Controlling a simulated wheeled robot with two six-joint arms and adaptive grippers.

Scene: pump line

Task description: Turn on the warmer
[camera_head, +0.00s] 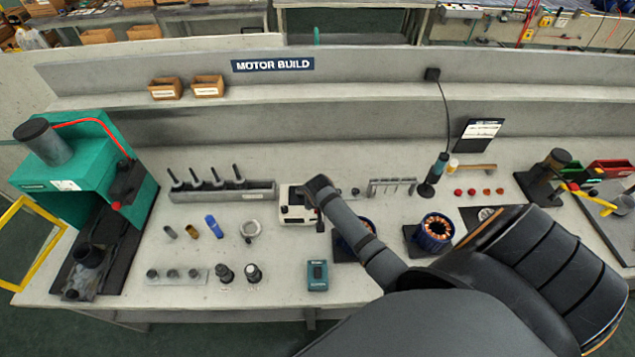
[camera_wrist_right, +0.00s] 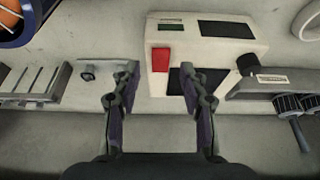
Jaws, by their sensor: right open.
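The warmer, as I take it, is a white box (camera_head: 297,213) at the middle of the bench, partly hidden by my right arm. In the right wrist view the white box (camera_wrist_right: 215,57) shows dark panels, a black knob (camera_wrist_right: 247,64) on its side, a small dark display (camera_wrist_right: 171,28) and a red rocker switch (camera_wrist_right: 160,59). My right gripper (camera_wrist_right: 160,82) is open and empty. Its fingertips lie either side of the red switch in the picture; I cannot tell whether either touches it. No lit indicator is clear. My left gripper is not in view.
A slotted rack (camera_head: 392,183) stands right of the box, and a long rack (camera_head: 222,193) with upright pins stands left. Blue-cased motor parts (camera_head: 434,232) lie to the right. A teal device (camera_head: 317,275) sits in front. A green press (camera_head: 75,160) occupies the left end.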

